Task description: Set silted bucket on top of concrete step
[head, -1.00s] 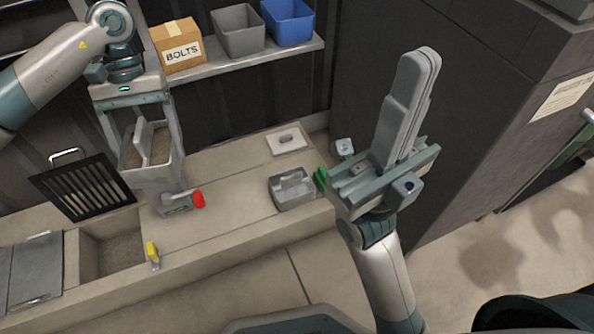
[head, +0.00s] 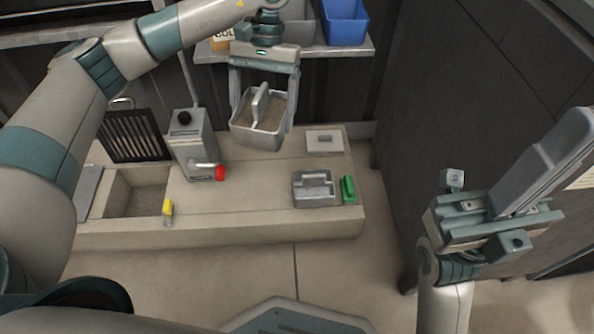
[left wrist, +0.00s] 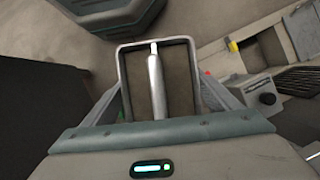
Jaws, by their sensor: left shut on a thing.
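The silted bucket (head: 246,129) is a grey open box with a bar handle and brown silt inside. My left gripper (head: 262,112) is shut on it, one finger at each side, and holds it over the back of the concrete step (head: 240,228). The bucket hides part of the step, and I cannot tell the gap beneath it. In the left wrist view the bucket's rim and handle (left wrist: 157,88) show between the fingers. My right gripper (head: 570,135) is empty at the right, its long fingers together and pointing up.
On the step stand a second grey caddy (head: 314,190), a green block (head: 348,189), a white plate (head: 325,141), a grey box with a red-tipped lever (head: 193,145) and a yellow-handled item (head: 168,211). A black grate (head: 135,135) leans by the open pit (head: 137,193). A dark cabinet (head: 460,90) stands right.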

